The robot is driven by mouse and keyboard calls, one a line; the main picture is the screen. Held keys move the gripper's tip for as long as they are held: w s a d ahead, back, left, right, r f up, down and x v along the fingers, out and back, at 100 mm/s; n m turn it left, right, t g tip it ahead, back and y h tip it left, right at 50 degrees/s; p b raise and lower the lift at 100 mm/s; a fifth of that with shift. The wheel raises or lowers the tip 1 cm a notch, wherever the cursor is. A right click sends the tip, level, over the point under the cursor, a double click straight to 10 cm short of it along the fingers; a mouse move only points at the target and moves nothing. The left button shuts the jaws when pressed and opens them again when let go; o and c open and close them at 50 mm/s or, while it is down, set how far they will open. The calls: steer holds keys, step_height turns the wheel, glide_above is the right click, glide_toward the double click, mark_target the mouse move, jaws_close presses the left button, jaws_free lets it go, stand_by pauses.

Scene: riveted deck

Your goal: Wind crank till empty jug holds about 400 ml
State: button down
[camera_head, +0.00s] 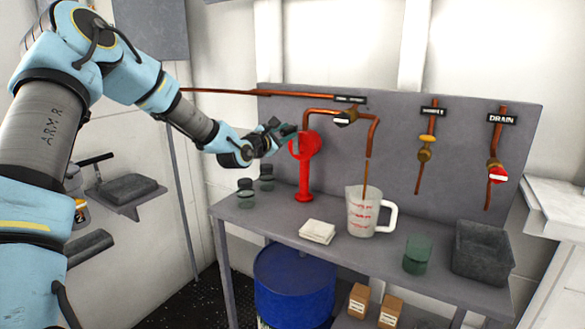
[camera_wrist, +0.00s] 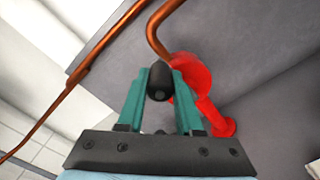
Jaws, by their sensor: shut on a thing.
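My gripper (camera_head: 286,133) is at the red hand pump (camera_head: 304,170), on its left side. In the wrist view the teal fingers (camera_wrist: 160,92) are shut around the black crank knob (camera_wrist: 159,80), with the red pump body (camera_wrist: 194,82) just behind. A copper pipe runs from the pump to a spout over the clear jug (camera_head: 362,214). The jug stands upright on the bench, with red markings and a white handle on its right. A thin brown stream (camera_head: 366,180) falls from the spout into it. The liquid level is too small to read.
The grey bench (camera_head: 274,224) also holds a folded white cloth (camera_head: 317,231), a green jar (camera_head: 416,254), a dark grey bin (camera_head: 482,253) and small dark jars (camera_head: 246,192). A red-handled drain valve (camera_head: 497,174) is on the back panel. A blue drum (camera_head: 294,285) and boxes (camera_head: 390,312) stand below.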

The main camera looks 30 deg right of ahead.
steer(key=s+d+f+b, duration=0.3)
steer(key=s+f+b, duration=0.3)
steer(key=f+b, duration=0.2)
step_height(320, 180, down, 2)
steer(key=shift+d+f+b, duration=0.15)
steer(key=shift+d+b, duration=0.05)
steer(key=shift+b, duration=0.15)
stand_by(0.7)
